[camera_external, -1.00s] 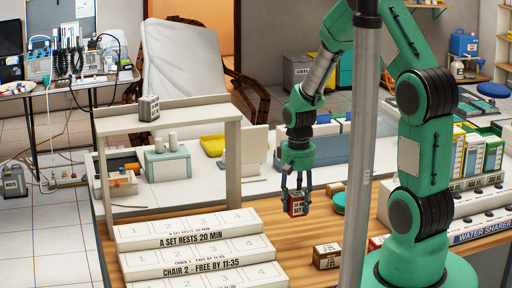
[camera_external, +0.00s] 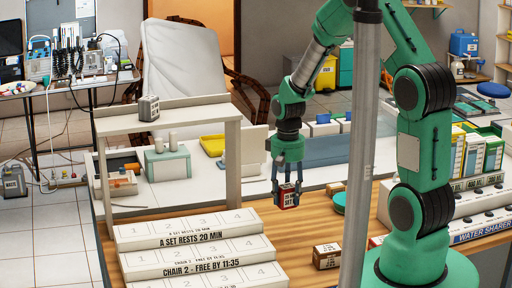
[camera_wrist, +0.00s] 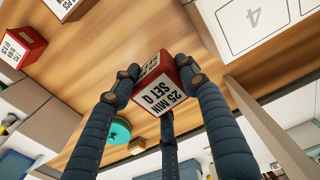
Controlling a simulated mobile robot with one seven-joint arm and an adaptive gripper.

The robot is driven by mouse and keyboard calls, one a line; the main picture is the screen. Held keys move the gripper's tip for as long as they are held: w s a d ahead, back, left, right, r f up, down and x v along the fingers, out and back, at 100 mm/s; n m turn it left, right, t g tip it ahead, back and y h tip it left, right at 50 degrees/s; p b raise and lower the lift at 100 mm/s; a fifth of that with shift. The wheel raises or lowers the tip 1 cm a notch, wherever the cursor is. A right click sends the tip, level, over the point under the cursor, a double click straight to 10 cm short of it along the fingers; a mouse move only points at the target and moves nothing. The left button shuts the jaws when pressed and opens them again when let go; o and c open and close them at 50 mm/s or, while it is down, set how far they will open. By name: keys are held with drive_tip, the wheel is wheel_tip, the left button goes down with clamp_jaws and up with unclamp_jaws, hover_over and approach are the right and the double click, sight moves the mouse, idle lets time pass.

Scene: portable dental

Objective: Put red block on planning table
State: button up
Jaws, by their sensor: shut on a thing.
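The red block (camera_external: 288,199) has white label faces and hangs in my gripper (camera_external: 287,190) above the wooden table (camera_external: 210,200). In the wrist view the red block (camera_wrist: 162,84) shows a label reading "25 MIN SET Q", with my gripper's dark fingers (camera_wrist: 160,88) closed around it. The block is tilted in that view, and the wood surface lies beyond it. I cannot tell which surface is the planning table.
White stepped panels (camera_external: 195,245) with slots numbered 1 to 4 stand left of the gripper. A brown-and-white block (camera_external: 327,256) lies on the wood at front. A green round dish (camera_external: 339,202) is to the right. A pale shelf frame (camera_external: 232,165) rises behind the panels.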

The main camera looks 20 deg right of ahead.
drive_tip(key=w+a+r+n+p, duration=0.3)
drive_tip(key=w+a+r+n, duration=0.1)
drive_tip(key=a+r, duration=0.5)
drive_tip(key=w+a+r+n+p, duration=0.3)
drive_tip(key=w+a+r+n, duration=0.15)
drive_tip(key=a+r, duration=0.4)
drive_tip(key=a+r+n+p, duration=0.2)
drive_tip(key=a+r+n, duration=0.2)
drive_tip(key=a, duration=0.6)
drive_tip(key=a+r+n+p, duration=0.3)
drive_tip(key=a+r+n, duration=0.1)
drive_tip(key=a+r, duration=0.5)
drive_tip(key=shift+s+a+r, duration=0.25)
drive_tip(key=shift+a, duration=0.85)
drive_tip(key=shift+p, duration=0.3)
drive_tip(key=p, duration=0.2)
hover_over(115, 123)
drive_tip(key=shift+s+f, duration=0.2)
drive_tip(key=shift+f, duration=0.55)
drive_tip(key=shift+f, duration=1.75)
drive_tip(key=shift+f, duration=0.1)
